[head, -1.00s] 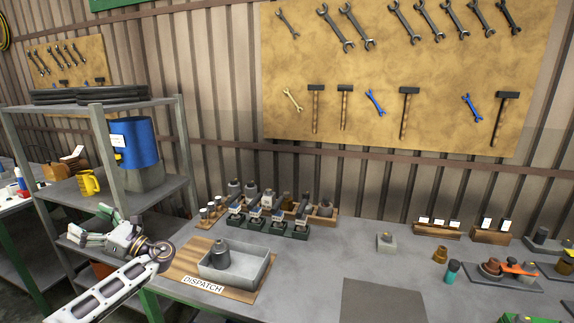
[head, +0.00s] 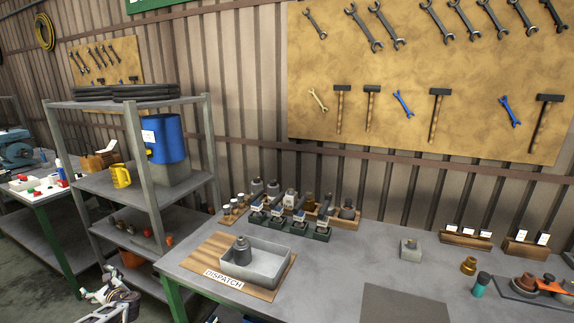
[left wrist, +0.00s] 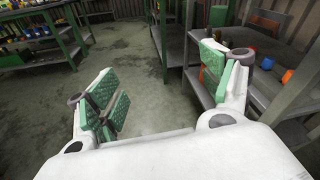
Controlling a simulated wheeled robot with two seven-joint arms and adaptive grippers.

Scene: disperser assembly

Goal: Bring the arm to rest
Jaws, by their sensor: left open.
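My left gripper (left wrist: 160,95) shows in the left wrist view with its two green-padded fingers spread wide and nothing between them. In the head view, part of my left arm and gripper (head: 112,298) shows at the bottom left edge, below the bench top and in front of the shelf. A grey bottle-like assembly (head: 242,252) stands upright in the grey tray (head: 268,272) on the wooden DISPATCH board (head: 203,258). The gripper is well apart from the tray. My right gripper is not in view.
A metal shelf (head: 150,186) stands left of the workbench (head: 330,265), close to my left arm. Small parts and fixtures (head: 290,228) line the bench's back. Left of the shelf is another bench (head: 32,196). Open floor (left wrist: 130,55) lies beyond the gripper.

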